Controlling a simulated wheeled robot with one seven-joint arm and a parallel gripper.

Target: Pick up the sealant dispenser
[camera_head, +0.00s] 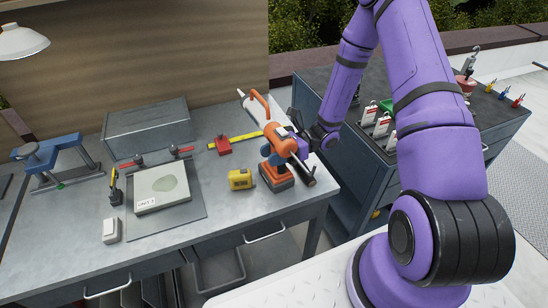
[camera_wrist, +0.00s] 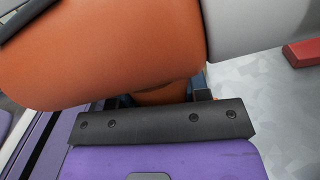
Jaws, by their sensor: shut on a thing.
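The sealant dispenser (camera_head: 277,133) is an orange power tool with a pale cartridge and a nozzle pointing up and to the left. In the head view it stands on its battery base near the right end of the grey workbench (camera_head: 75,245). Its orange body (camera_wrist: 110,55) fills the upper left of the wrist view. My gripper (camera_head: 298,146) comes from the right and is shut on the dispenser's body. The fingertips are mostly hidden behind the tool. I cannot tell whether its base touches the bench.
A yellow tape measure (camera_head: 240,179) sits just left of the dispenser's base. A red block (camera_head: 224,146) and a yellow strip (camera_head: 240,138) lie behind it. A grey box (camera_head: 147,127) and a clamped slab (camera_head: 163,187) are farther left. A dark cabinet (camera_head: 358,170) stands right.

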